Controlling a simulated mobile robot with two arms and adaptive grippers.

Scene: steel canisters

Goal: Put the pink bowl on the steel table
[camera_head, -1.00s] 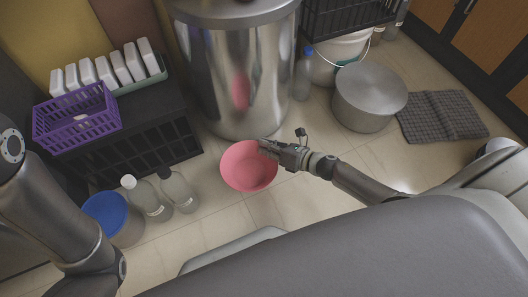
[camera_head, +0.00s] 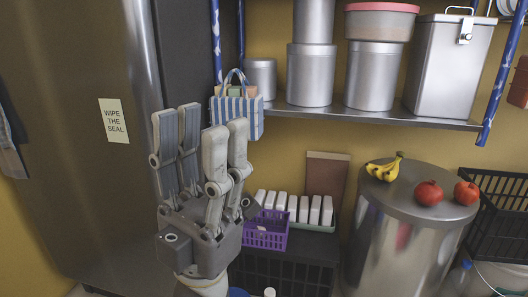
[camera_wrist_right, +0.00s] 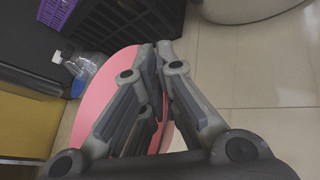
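The pink bowl (camera_wrist_right: 92,98) shows in the right wrist view, partly hidden behind the fingers of my right gripper (camera_wrist_right: 158,58). Those fingers come together at its rim and look shut on it; whether the bowl touches the floor I cannot tell. The bowl and right gripper are outside the head view. My left gripper (camera_head: 200,125) stands at the left of the head view, fingers up, spread apart and empty.
A steel drum (camera_head: 400,235) carries bananas (camera_head: 384,168) and red fruits (camera_head: 429,192). Above, a steel shelf (camera_head: 385,117) holds several canisters. A purple basket (camera_head: 266,232) stands lower down. Pale floor tiles (camera_wrist_right: 270,75) show in the wrist view.

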